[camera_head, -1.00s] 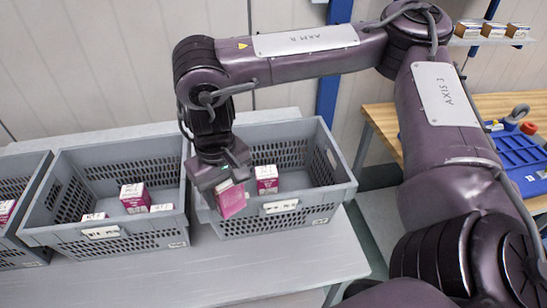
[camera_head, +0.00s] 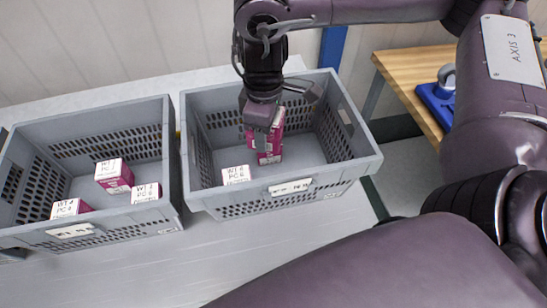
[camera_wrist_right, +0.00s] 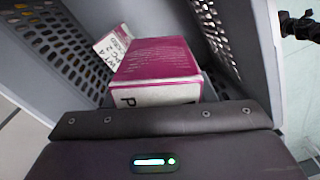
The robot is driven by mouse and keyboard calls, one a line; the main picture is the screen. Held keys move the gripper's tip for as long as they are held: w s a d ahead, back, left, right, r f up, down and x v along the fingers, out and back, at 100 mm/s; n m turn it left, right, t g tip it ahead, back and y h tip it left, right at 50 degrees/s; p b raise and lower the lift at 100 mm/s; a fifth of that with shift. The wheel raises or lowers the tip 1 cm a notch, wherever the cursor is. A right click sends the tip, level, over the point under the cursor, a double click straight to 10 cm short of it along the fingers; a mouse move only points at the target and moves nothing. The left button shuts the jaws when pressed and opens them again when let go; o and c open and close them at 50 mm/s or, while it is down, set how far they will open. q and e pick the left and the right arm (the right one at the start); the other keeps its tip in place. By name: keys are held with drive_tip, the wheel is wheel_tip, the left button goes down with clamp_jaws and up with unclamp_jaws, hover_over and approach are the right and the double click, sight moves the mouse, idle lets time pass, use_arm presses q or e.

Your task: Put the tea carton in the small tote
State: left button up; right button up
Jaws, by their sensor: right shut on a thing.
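My right gripper (camera_head: 262,116) is inside the right grey tote (camera_head: 365,163), shut on a magenta-and-white carton (camera_head: 278,121). In the right wrist view the held carton (camera_wrist_right: 158,62) shows its magenta side and a white lettered end. In the head view a magenta-and-white carton face (camera_head: 268,158) shows just below the gripper; I cannot tell if it belongs to the held carton or another. A white-topped carton (camera_head: 236,174) stands near the tote's front wall. No printing clearly reads as tea, and I cannot tell which tote is the small one. My left gripper is not in view.
A second grey tote (camera_head: 20,231) on the left holds several similar cartons, one of them (camera_head: 114,174) near its middle. Both totes stand on a pale grey table (camera_head: 200,262). A wooden bench (camera_head: 405,68) with a blue item (camera_head: 437,103) is at the right.

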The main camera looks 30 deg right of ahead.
drive_tip(key=n, duration=0.2)
drive_tip(key=d+n+p, duration=0.1)
drive_tip(key=n, duration=0.1)
drive_tip(key=shift+r, duration=0.1)
drive_tip(key=n, duration=0.2)
drive_tip(key=d+n+p, duration=0.1)
drive_tip(key=n, duration=0.3)
drive_tip(key=shift+s+d+r+n, duration=0.15)
drive_tip(key=shift+s+d+n, duration=0.05)
drive_tip(key=shift+s+n, duration=0.15)
drive_tip(key=s+d+n+p, duration=0.2)
drive_tip(key=d+n+p, duration=0.25)
drive_tip(key=n, duration=1.05)
drive_tip(key=s+d+n+p, duration=0.25)
drive_tip(key=d+n, duration=0.25)
drive_tip(key=n, duration=1)
drive_tip(key=shift+n, duration=0.35)
drive_tip(key=f+b, duration=0.2)
drive_tip(key=f, duration=0.2)
drive_tip(key=f+b, duration=0.2)
drive_tip(key=f, duration=0.3)
drive_tip(key=f+b, duration=0.3)
drive_tip(key=f, duration=0.2)
drive_tip(key=shift+w+a+f, duration=0.25)
drive_tip(key=shift+w, duration=0.05)
wheel_tip(320, 180, down, 4)
drive_tip(key=shift+f, duration=0.4)
